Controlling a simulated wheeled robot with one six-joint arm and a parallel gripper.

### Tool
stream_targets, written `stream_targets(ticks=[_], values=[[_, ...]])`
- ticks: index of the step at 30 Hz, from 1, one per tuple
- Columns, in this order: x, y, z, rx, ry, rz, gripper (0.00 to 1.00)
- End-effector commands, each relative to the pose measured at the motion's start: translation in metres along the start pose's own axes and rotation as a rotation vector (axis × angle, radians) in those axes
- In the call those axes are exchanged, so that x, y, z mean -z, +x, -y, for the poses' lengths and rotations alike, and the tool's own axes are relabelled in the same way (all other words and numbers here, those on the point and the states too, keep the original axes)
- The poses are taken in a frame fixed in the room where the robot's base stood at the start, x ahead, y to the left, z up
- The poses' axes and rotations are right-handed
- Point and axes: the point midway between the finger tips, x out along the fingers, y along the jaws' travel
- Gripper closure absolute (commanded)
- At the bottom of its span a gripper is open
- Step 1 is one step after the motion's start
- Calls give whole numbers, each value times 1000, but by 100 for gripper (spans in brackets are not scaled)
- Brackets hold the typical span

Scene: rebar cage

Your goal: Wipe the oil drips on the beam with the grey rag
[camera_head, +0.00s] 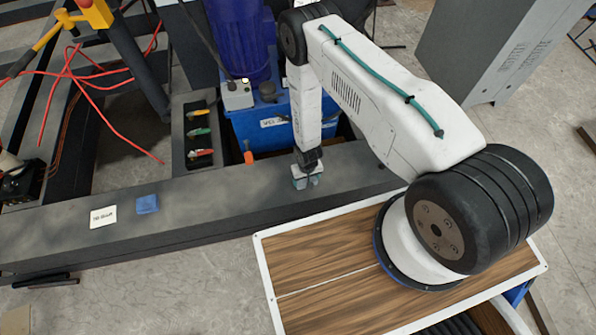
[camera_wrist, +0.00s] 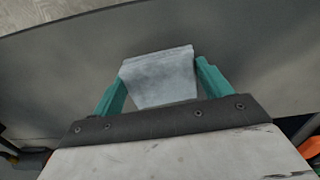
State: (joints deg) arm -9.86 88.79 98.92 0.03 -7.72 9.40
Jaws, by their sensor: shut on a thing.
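My gripper (camera_wrist: 160,85) is shut on the grey rag (camera_wrist: 160,75), which sits between its teal fingers in the wrist view. In the head view my gripper (camera_head: 307,178) is down at the dark grey beam (camera_head: 250,197), at its right part near the blue box. I cannot tell whether the rag touches the beam. The beam also fills the wrist view (camera_wrist: 240,45) behind the rag. Faint darker patches show on the beam, but I cannot make out clear oil drips. The beam under the rag and gripper is hidden.
A blue cloth (camera_head: 147,204) and a white card (camera_head: 103,217) lie on the beam at the left. A blue box (camera_head: 265,128) and a tray of coloured-handled tools (camera_head: 200,135) stand behind the beam. Red cables (camera_head: 85,80) lie at the upper left.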

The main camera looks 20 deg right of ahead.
Motion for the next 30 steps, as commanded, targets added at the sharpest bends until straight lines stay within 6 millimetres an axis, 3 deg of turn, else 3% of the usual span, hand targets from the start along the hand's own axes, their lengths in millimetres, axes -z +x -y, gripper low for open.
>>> stream_targets(ticks=[7, 10, 30], values=[[1, 1, 11, 0, 16, 0, 41], [3, -18, 10, 0, 19, -2, 41], [2, -75, 9, 0, 19, 0, 41]])
